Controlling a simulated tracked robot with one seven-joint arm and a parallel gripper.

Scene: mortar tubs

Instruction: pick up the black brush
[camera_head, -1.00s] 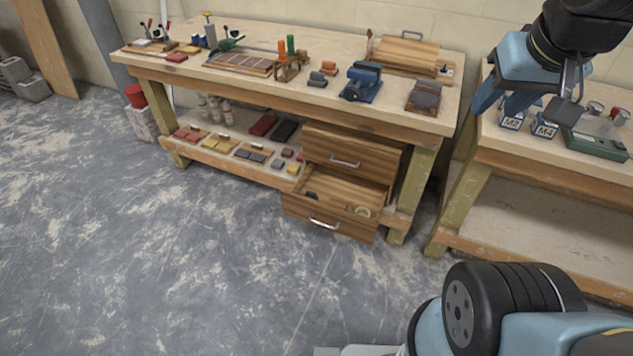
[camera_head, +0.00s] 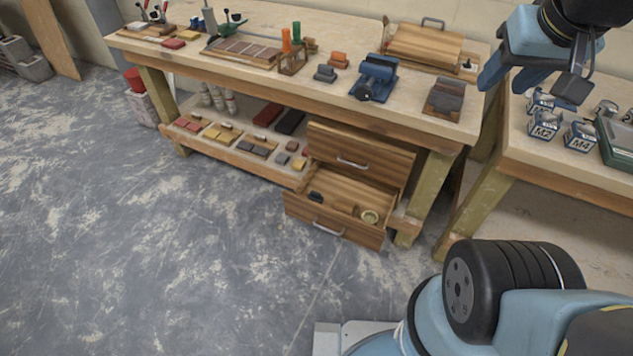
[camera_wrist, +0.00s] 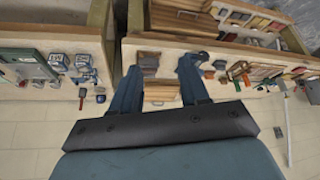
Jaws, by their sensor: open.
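I cannot make out the black brush for certain. A small dark item (camera_head: 316,196) lies in the open lower drawer (camera_head: 330,213) of the wooden workbench, but it is too small to identify. My gripper (camera_head: 508,84) is at the upper right of the head view, above the gap between the two benches. It is open and touches nothing visible. In the wrist view its two blue fingers (camera_wrist: 158,75) are spread apart, with bench tops beyond them and nothing held between them.
A yellowish ring (camera_head: 369,216) is in the drawer. The floor in front is clear.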

